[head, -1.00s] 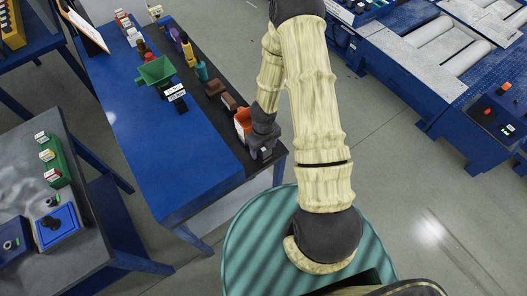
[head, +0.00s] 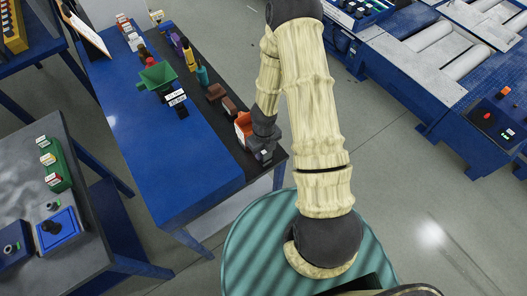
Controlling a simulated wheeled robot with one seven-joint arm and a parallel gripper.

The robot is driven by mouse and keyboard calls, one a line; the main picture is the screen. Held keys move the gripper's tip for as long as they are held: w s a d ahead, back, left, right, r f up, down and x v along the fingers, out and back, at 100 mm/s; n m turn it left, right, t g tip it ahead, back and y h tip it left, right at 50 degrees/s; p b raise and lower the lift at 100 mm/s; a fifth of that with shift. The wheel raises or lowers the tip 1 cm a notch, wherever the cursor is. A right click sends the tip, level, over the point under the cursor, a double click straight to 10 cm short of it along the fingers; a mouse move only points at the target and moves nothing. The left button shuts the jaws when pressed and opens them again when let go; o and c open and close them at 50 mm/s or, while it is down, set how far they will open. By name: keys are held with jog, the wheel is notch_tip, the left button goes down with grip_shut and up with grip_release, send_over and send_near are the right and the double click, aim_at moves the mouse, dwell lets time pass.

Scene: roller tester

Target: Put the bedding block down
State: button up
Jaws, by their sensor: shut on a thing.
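My gripper (head: 262,156) is at the near right end of the long blue bench, over its dark strip and close to the corner. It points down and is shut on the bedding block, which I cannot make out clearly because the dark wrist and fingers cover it. Whether the block touches the bench surface cannot be told from this view. An orange and white thing (head: 242,126) is just left of the gripper, partly hidden by my arm.
Two brown blocks (head: 229,106) lie on the dark strip (head: 225,128) beyond the gripper. The bench's blue front part (head: 185,165) is clear.

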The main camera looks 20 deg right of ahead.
notch_tip(320, 180, up, 17)
jog(key=p, duration=1.4)
jog(key=shift+f, duration=0.15)
